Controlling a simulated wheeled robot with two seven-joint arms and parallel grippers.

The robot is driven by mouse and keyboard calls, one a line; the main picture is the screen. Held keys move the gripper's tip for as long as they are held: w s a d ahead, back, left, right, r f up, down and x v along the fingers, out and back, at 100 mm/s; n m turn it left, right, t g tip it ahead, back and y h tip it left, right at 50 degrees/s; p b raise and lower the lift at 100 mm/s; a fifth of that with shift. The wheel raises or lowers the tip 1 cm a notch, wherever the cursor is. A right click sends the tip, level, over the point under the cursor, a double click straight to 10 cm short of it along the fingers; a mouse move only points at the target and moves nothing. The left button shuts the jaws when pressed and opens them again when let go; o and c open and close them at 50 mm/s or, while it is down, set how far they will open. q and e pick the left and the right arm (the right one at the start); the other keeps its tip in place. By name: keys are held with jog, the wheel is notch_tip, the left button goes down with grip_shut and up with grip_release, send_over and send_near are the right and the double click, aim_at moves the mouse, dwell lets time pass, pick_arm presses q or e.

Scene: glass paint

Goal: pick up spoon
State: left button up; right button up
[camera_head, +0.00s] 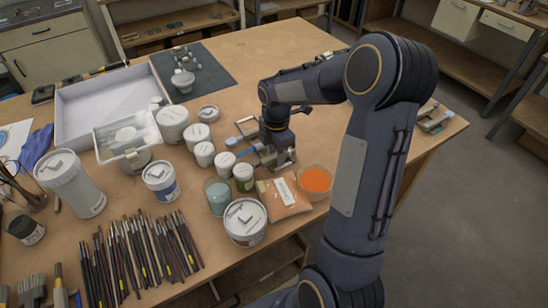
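My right arm reaches in from the lower right, bends over the table and ends in the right gripper (279,160), which points down at the tabletop. The gripper is just behind a bag of orange powder (284,197) and an orange bowl (316,180). Its fingers are small and dark here, and I cannot tell whether they are open or hold anything. A thin blue item (249,151) lies close to the gripper's left side; I cannot tell whether it is the spoon. No spoon shows clearly. My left gripper is not in view.
White lidded jars (205,153) stand left of the gripper. Several brushes (135,255) lie at the front left. A white tray (72,142) is at the left.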

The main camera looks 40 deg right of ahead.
jog(key=c, duration=0.7)
grip_shut()
jog(key=shift+r, duration=0.1)
